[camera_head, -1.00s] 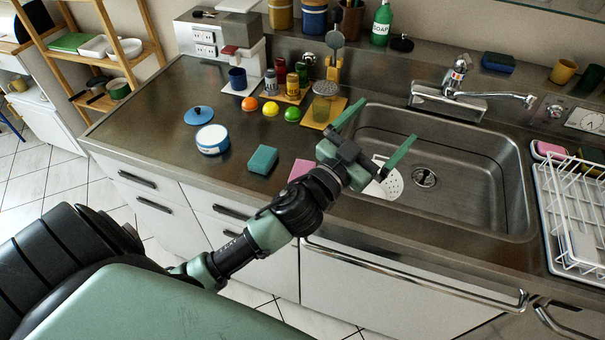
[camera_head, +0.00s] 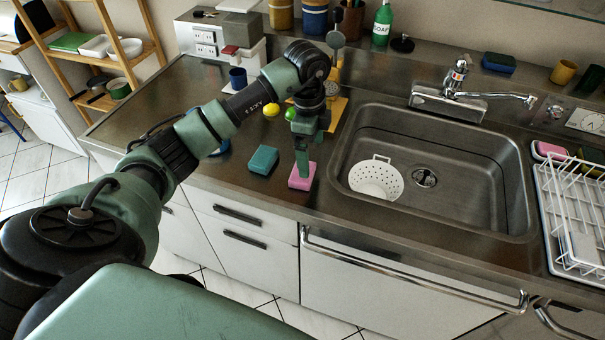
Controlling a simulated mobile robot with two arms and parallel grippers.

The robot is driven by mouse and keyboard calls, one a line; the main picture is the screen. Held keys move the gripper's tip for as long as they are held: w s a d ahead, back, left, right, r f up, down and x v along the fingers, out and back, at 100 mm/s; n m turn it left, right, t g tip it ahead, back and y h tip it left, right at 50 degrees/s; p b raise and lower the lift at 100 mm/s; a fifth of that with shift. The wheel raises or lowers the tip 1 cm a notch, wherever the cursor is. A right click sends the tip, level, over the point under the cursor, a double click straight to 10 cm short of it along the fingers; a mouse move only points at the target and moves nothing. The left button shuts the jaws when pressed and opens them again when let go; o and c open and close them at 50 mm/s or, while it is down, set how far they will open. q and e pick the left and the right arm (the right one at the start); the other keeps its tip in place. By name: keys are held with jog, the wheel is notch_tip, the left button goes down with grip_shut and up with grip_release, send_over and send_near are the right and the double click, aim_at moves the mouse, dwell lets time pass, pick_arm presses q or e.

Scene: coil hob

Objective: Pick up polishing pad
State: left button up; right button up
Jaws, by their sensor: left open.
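A flat pink pad (camera_head: 296,184) lies on the metal counter near its front edge, left of the sink. A thicker teal block (camera_head: 263,160) lies just left of it; the picture does not mark which is the polishing pad. My left gripper (camera_head: 303,168) points down over the pink pad with its fingers at it, partly hiding it. Its fingers are open but seen edge on, so I cannot tell whether they touch the pad. My right gripper is not in view.
The sink (camera_head: 460,200) is just right of the pink pad, with a white strainer (camera_head: 376,180) in it. A yellow ball (camera_head: 271,109) and a green ball (camera_head: 290,114) are behind my arm. A chrome rail (camera_head: 400,277) runs along the front.

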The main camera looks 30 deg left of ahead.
pick_arm(q)
jog(key=shift+s+a+r+n+y, duration=0.15)
jog(key=shift+a+n+y, duration=0.15)
jog(key=shift+a, duration=0.45)
jog(key=shift+a+f, duration=0.1)
jog(key=shift+f, duration=0.2)
jog(key=f+p, duration=0.1)
jog(key=f, duration=0.1)
jog(key=f+p, duration=0.1)
jog(key=f, duration=0.1)
jog(key=s+f+p, duration=0.1)
jog(key=f, duration=0.1)
jog(key=shift+f, duration=0.55)
jog(key=c, duration=1.4)
jog(key=shift+w+r, duration=0.1)
jog(key=shift+r, duration=0.05)
notch_tip(320, 180, up, 20)
jog(key=shift+f+b, duration=0.1)
jog(key=shift+b, duration=1)
